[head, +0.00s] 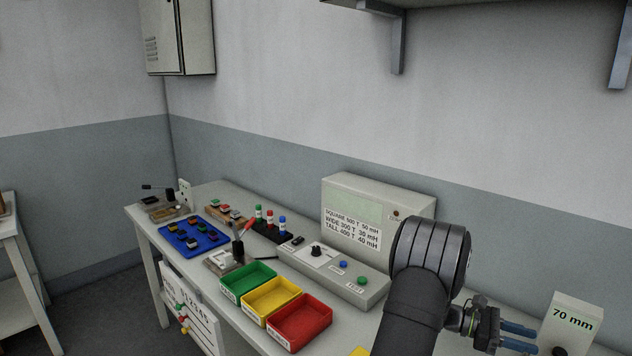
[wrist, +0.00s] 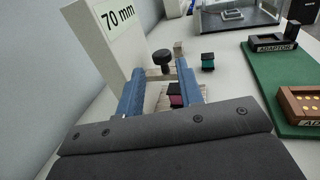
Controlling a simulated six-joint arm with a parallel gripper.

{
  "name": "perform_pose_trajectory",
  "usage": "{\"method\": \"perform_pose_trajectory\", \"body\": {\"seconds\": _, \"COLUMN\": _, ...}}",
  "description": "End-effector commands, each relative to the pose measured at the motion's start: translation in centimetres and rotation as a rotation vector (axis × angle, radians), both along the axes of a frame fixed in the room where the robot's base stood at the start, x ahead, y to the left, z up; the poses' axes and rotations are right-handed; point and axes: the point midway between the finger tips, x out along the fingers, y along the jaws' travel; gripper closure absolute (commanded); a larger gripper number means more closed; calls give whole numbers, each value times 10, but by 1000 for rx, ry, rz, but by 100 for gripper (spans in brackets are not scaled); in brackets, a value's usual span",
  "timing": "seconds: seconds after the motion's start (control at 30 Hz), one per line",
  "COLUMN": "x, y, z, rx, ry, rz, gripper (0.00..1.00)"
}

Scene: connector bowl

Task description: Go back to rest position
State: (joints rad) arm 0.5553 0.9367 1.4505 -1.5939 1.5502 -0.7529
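My gripper (head: 518,338) is at the lower right in the head view, beside the white block marked 70 mm (head: 572,325). In the wrist view my gripper (wrist: 160,68) shows two blue fingers set apart with a clear gap. Nothing is held between them. Through the gap I see a black knob (wrist: 162,58) and a dark block with a magenta side (wrist: 175,96), both beyond the fingers. The 70 mm block (wrist: 113,45) stands close to the left finger in the wrist view. My arm hides part of the bench in the head view.
Green (head: 247,281), yellow (head: 270,299) and red (head: 300,322) bins stand along the bench front. A grey tester (head: 375,212) stands behind them. A blue tray (head: 190,236) is farther left. A green mat (wrist: 272,80) holds adaptor blocks at right in the wrist view.

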Motion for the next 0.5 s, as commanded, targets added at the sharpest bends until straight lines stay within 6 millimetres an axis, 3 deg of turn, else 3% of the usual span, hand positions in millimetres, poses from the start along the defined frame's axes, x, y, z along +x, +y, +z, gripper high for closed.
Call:
{"method": "perform_pose_trajectory", "body": {"seconds": 0.37, "x": -40, "y": -67, "z": -1, "rx": 1, "ry": 0, "rz": -3, "gripper": 66}}
{"method": "perform_pose_trajectory", "body": {"seconds": 0.5, "x": -40, "y": -68, "z": -27, "rx": 5, "ry": 4, "rz": 2, "gripper": 66}}
